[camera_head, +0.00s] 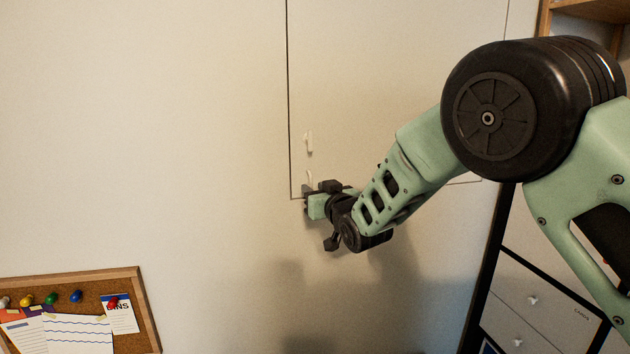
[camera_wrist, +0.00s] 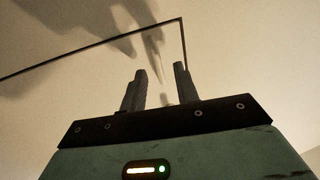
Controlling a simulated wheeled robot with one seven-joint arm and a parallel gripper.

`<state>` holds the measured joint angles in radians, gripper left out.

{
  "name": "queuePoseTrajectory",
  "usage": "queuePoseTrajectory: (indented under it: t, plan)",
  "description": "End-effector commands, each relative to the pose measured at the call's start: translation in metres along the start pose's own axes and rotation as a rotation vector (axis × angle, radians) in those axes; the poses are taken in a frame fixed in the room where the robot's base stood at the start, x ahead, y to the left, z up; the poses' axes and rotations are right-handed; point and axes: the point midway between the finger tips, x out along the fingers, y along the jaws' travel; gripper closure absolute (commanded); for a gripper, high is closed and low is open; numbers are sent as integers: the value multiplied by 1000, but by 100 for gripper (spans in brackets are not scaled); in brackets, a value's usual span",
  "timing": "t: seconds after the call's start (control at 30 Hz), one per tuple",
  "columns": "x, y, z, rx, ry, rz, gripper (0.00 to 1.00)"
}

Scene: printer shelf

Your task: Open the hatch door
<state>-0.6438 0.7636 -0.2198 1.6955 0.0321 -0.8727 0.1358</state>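The hatch door (camera_head: 400,60) is a pale panel flush with the wall, outlined by a thin dark seam. It looks shut. A small pale handle (camera_head: 309,142) is near its lower left edge. My gripper (camera_head: 307,203) is at the door's lower left corner, just below the handle. In the wrist view my gripper's two fingers (camera_wrist: 159,68) are apart, with a gap between them. The door's corner seam (camera_wrist: 183,30) is close by. Whether a finger touches the door is unclear.
A cork board (camera_head: 70,285) with pins and papers is at the lower left. A dark-framed drawer unit (camera_head: 535,295) is at the lower right, with a wooden shelf (camera_head: 590,10) at the top right. The wall left of the door is bare.

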Motion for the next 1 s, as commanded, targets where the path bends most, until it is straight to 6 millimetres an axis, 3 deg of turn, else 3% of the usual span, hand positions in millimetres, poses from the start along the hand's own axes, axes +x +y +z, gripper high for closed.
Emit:
queuePoseTrajectory:
  t: [0.43,0.53,0.57,0.83,1.0]
  plan:
    - [10,0,0,0,0,0,69]
    - [10,0,0,0,0,0,97]
    - [10,0,0,0,0,0,100]
    - [7,0,1,0,0,-5,100]
    - [-10,0,2,1,1,-33,100]
